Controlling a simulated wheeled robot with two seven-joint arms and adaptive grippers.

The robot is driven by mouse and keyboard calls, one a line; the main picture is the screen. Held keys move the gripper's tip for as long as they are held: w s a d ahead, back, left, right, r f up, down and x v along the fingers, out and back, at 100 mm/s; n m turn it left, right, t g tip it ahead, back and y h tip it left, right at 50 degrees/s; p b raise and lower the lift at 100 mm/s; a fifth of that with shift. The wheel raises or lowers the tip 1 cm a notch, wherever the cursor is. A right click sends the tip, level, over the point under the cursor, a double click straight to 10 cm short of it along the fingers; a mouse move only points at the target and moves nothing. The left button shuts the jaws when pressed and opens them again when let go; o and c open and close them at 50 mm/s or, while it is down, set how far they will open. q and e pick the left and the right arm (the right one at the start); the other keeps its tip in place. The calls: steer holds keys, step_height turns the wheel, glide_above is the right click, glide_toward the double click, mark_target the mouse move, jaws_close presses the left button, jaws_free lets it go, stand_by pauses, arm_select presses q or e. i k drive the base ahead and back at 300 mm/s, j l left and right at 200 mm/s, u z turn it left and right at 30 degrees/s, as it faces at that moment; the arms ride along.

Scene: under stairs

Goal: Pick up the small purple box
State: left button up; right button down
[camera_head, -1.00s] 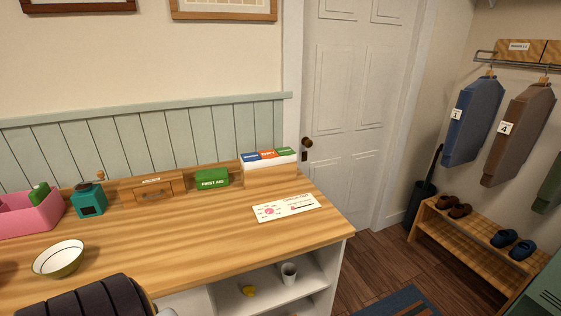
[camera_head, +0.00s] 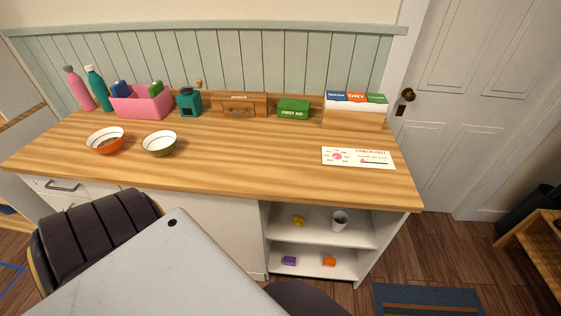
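The small purple box (camera_head: 289,261) lies on the lower shelf of the open white shelf unit (camera_head: 263,235) under the wooden counter, towards the left side of that shelf. An orange box (camera_head: 329,262) lies to its right on the same shelf. Neither of my grippers shows in the head view, so I cannot see their state or what they hold.
On the upper shelf are a yellow object (camera_head: 298,221) and a grey cup (camera_head: 339,220). The wooden counter (camera_head: 240,160) holds bowls, bottles, a pink bin (camera_head: 143,103) and a green first aid box (camera_head: 293,109). A blue mat (camera_head: 427,300) lies on the floor at right.

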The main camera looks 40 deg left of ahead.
mark_target(290, 261)
steer(key=i+l+u, duration=0.1)
steer(key=u, duration=0.35)
steer(key=l+u, duration=0.45)
steer(key=i+l+u, duration=0.1)
steer(key=l+u, duration=0.8)
steer(key=l, duration=0.1)
